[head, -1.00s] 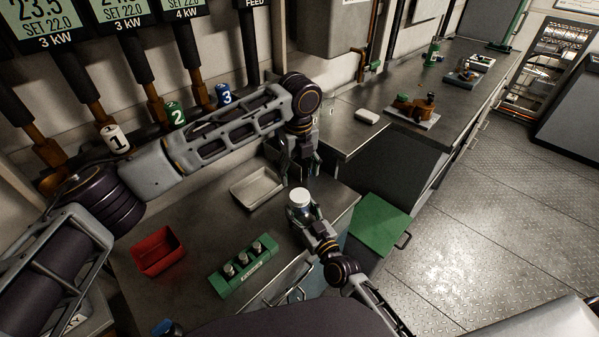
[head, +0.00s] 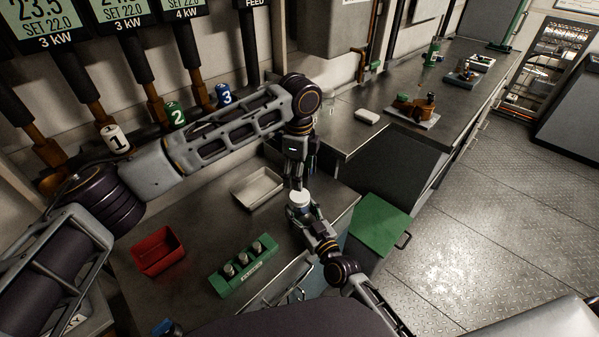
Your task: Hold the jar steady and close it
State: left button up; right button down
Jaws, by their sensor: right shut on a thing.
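The jar (head: 299,209) stands on the steel bench near its right end, with a white lid (head: 299,197) on top. My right gripper (head: 306,215) comes from the front and is shut on the jar's body, hiding part of it. My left gripper (head: 298,180) points down from above, its fingertips right at the lid's far edge. Its fingers look narrow and overlap in this view, so I cannot tell whether they are open or touch the lid. I cannot tell how tightly the lid sits.
A pale empty tray (head: 257,188) lies behind left of the jar. A green block with several metal pegs (head: 243,265) and a red bin (head: 158,252) are further left. A green-topped cabinet (head: 379,232) stands at right. Open floor lies beyond it.

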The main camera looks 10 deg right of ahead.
aim_at(300, 195)
pick_arm(q)
jog(key=n, duration=0.7)
jog(key=shift+s, duration=0.1)
jog(key=n, duration=0.6)
jog(key=shift+d, duration=0.1)
jog(key=n, duration=0.6)
jog(key=shift+s+n, duration=0.1)
jog(key=shift+n, duration=0.3)
jog(key=n, duration=0.6)
jog(key=shift+n, duration=0.3)
jog(key=shift+f, duration=0.15)
jog(key=shift+f, duration=3.85)
jog(key=shift+c, duration=0.4)
